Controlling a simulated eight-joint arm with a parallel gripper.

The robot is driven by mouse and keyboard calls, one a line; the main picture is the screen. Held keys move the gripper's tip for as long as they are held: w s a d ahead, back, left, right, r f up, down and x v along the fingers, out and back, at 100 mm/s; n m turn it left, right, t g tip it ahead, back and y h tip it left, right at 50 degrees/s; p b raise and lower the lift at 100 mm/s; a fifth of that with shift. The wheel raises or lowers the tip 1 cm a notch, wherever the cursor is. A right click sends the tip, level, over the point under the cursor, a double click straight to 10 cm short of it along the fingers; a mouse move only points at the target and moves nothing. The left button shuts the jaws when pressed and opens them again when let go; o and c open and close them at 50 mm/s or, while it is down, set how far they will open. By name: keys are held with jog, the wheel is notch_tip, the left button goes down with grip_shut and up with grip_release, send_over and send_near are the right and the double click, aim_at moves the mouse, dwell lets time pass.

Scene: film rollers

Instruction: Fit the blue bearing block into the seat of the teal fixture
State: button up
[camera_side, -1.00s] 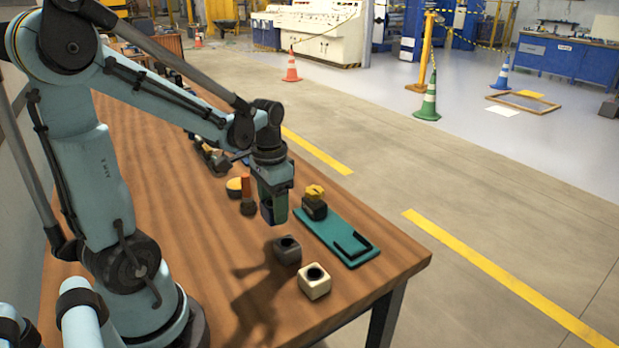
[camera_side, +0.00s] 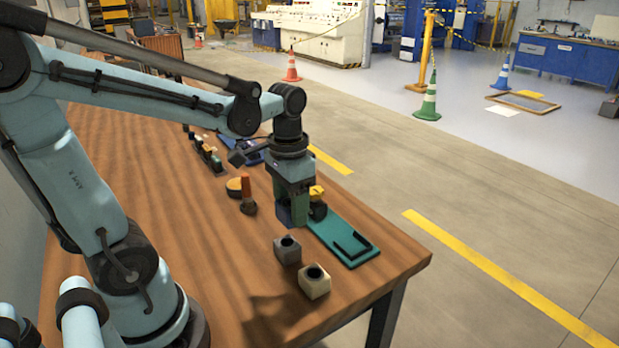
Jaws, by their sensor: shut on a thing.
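The teal fixture (camera_side: 330,235) lies flat near the table's right edge, with a black L-shaped edge at its near end marking the seat (camera_side: 353,247). A yellow and black part (camera_side: 318,209) stands at its far end, partly hidden by my gripper. My gripper (camera_side: 293,212) points down, just left of the fixture's far end, shut on the blue bearing block (camera_side: 284,214). The block shows as a dark blue face, mostly covered by the green fingers. It looks held above the table; its exact height is hard to tell.
A grey block (camera_side: 287,250) and a cream block (camera_side: 315,281), each with a dark hole, sit in front of the fixture. An orange-handled tool (camera_side: 247,195) and a yellow round piece (camera_side: 234,186) lie to the left.

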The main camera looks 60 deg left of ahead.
send_over(353, 247)
jog(key=s, duration=0.1)
jog(key=shift+w+a+f, duration=0.1)
jog(key=shift+w+f, duration=0.05)
jog(key=shift+f, duration=1.4)
jog(key=shift+w+f, duration=0.15)
jog(key=shift+f, duration=1.45)
jog(key=shift+w+a+f, duration=0.1)
jog(key=shift+w+f, duration=0.05)
jog(key=shift+f, duration=1.4)
jog(key=shift+f, duration=0.2)
jog(key=o, duration=1.5)
jog(key=shift+d, duration=0.2)
jog(key=c, duration=0.4)
jog(key=shift+o, duration=0.3)
